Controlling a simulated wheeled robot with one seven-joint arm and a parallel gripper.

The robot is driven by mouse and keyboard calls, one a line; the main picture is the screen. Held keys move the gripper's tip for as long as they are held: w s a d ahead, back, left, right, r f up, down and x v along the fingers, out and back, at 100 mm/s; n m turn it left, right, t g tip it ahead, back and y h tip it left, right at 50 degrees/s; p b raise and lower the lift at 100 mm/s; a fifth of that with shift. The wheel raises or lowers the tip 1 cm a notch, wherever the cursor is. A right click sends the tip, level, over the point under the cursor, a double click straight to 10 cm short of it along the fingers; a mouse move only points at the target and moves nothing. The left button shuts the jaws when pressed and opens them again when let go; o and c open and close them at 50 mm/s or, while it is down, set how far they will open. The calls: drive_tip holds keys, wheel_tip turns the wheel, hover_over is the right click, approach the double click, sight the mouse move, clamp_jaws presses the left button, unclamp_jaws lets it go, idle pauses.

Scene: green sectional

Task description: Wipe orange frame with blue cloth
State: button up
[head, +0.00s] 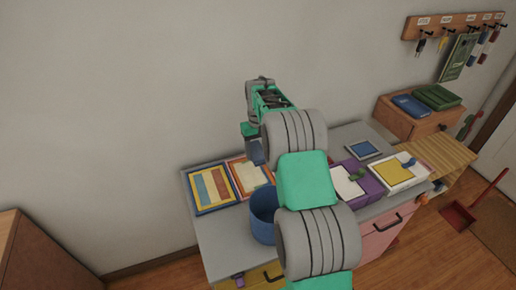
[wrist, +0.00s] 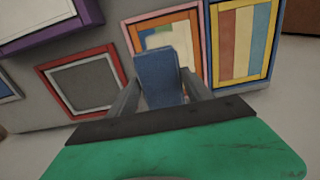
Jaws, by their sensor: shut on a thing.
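The orange frame (wrist: 165,18) has an orange and pink border around a pale panel, part of which looks yellow-green. In the head view the orange frame (head: 249,180) lies on the grey cabinet top, right of a striped picture. My gripper (wrist: 160,80) is shut on the folded blue cloth (wrist: 158,72), which sticks out between the fingers. In the wrist view the cloth overlaps the frame's lower middle and hides part of it. In the head view the blue cloth (head: 256,152) shows at the frame's far edge; I cannot tell whether it touches.
A blue-framed striped picture (head: 210,188) lies left of the orange frame. A blue bin (head: 263,225) stands in front. A red-framed grey panel (wrist: 85,85) lies on the other side. The wall is behind.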

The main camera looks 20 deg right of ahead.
drive_tip(key=b, duration=0.4)
hover_over(258, 174)
wheel_tip(258, 174, down, 8)
drive_tip(key=shift+r, duration=0.1)
drive_tip(key=shift+f, duration=0.65)
idle(0.3)
